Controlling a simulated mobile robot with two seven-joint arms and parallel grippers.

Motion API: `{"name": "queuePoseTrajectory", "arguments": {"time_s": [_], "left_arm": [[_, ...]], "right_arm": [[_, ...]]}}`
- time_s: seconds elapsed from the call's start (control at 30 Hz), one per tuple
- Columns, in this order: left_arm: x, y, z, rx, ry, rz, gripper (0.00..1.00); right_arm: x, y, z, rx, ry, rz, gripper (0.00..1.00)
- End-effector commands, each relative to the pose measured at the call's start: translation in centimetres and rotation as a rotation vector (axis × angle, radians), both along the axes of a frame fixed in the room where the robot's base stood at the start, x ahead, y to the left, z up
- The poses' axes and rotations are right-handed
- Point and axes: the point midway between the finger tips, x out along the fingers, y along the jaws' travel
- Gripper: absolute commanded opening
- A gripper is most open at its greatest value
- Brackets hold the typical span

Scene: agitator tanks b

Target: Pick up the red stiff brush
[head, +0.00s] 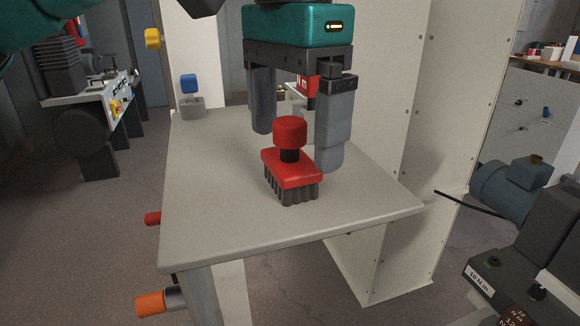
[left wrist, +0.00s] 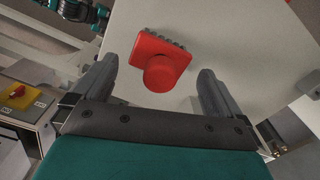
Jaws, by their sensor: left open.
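The red stiff brush (head: 291,168) stands upright on the pale grey tabletop (head: 215,205), bristles down and round red knob up. My left gripper (head: 295,150) is open above the table, pointing down. In the head view its fingers appear on either side of the brush knob, the right fingertip close behind the red block. In the left wrist view, the brush (left wrist: 161,66) shows between the two open fingers (left wrist: 158,68), with its knob nearest the camera. I see no finger pressed on it.
A blue-topped grey item (head: 191,95) stands at the table's back left corner. A red item (head: 306,88) is partly hidden behind my left gripper. A tall cream panel (head: 385,120) rises beyond the table's right side. The tabletop around the brush is clear.

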Motion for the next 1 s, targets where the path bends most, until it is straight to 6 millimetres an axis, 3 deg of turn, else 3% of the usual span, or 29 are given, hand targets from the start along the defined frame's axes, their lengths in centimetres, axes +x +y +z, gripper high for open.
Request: {"name": "queuePoseTrajectory", "arguments": {"time_s": [0.17, 0.43, 1.0], "left_arm": [[-0.1, 0.0, -2.3, 0.001, 0.001, 0.001, 1.00], [-0.1, 0.0, -2.5, -0.001, -0.001, 0.001, 1.00], [-0.1, 0.0, -2.5, -0.001, -0.001, 0.001, 0.46]], "right_arm": [[0.0, 0.0, -0.4, -0.001, -0.001, 0.001, 0.25], [0.2, 0.0, -0.3, 0.000, -0.004, 0.001, 0.25], [0.3, 0.0, -0.3, -0.001, -0.006, 0.000, 0.25]]}}
